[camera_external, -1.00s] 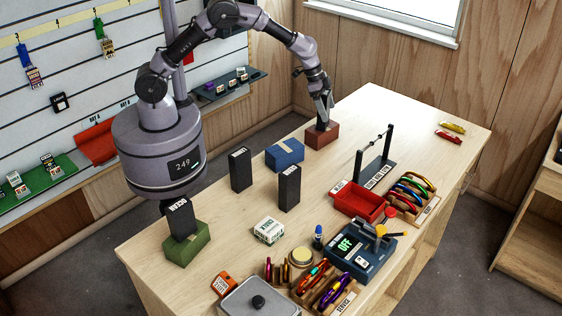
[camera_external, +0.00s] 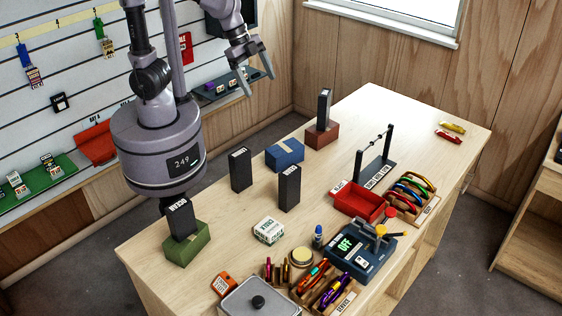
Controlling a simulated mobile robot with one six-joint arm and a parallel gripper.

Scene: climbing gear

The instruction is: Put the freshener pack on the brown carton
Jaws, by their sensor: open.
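The brown carton (camera_external: 321,135) lies at the far left of the bench. A tall black pack (camera_external: 324,110) stands upright on top of it. Similar black packs stand on the bench, one to the left (camera_external: 240,169) and one nearer the middle (camera_external: 289,188). Another black pack (camera_external: 180,218) stands on the green carton (camera_external: 187,245) at the near left. The labels are too small for me to tell which one is the freshener pack. My gripper (camera_external: 257,84) is open and empty, in the air left of the brown carton and apart from it.
A blue carton (camera_external: 285,154) lies bare beside the brown one. A white box (camera_external: 268,231), a red tray (camera_external: 358,202), a dark rack (camera_external: 375,168) and a blue device marked OFF (camera_external: 359,251) stand farther right. The bench's far end is mostly clear.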

